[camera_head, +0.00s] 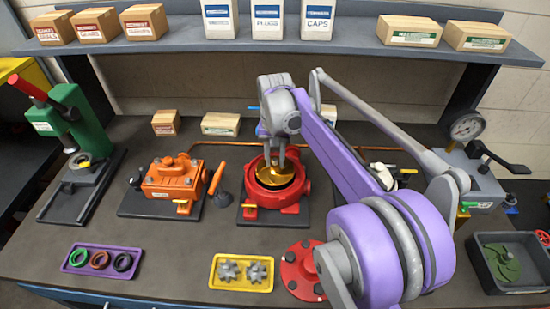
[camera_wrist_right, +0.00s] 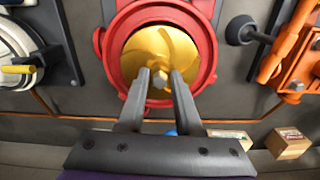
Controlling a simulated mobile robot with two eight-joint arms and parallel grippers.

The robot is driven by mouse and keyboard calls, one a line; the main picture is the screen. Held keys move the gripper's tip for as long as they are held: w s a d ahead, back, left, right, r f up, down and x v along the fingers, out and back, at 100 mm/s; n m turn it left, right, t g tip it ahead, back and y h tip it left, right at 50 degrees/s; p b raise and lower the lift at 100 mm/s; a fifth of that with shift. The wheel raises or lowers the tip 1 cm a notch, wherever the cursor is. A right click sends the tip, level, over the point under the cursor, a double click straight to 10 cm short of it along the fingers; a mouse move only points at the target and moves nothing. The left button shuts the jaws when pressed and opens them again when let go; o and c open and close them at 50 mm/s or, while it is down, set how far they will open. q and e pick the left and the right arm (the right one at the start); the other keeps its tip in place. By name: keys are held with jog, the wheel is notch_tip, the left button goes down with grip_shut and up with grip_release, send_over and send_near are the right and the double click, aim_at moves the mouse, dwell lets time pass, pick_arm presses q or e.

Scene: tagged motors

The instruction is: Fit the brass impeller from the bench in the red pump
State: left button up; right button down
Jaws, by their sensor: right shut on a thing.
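The brass impeller (camera_head: 272,182) is at the open round mouth of the red pump (camera_head: 254,199). My right gripper (camera_head: 274,163) comes down from above and is shut on the impeller's hub. I cannot tell whether the impeller is fully seated. My left gripper is not in view.
An orange pump (camera_head: 170,183) stands left of the red pump, with a green press (camera_head: 78,125) farther left. In front lie a purple tray (camera_head: 75,268), a yellow tray (camera_head: 218,284) and a red round cover (camera_head: 297,266). A dark bin (camera_head: 520,287) stands at right. A shelf (camera_head: 290,46) runs behind.

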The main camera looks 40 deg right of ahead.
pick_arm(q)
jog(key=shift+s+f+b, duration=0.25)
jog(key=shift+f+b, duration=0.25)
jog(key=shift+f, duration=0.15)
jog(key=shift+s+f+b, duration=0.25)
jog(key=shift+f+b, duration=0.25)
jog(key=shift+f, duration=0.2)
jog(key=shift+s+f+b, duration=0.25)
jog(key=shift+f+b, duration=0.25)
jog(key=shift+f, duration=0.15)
pick_arm(e)
jog(key=shift+f, duration=2.9)
jog(key=c, duration=0.5)
grip_release()
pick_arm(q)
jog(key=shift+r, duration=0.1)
pick_arm(e)
jog(key=shift+r, duration=0.15)
jog(key=shift+r+p, duration=1.65)
jog(key=shift+r, duration=1.3)
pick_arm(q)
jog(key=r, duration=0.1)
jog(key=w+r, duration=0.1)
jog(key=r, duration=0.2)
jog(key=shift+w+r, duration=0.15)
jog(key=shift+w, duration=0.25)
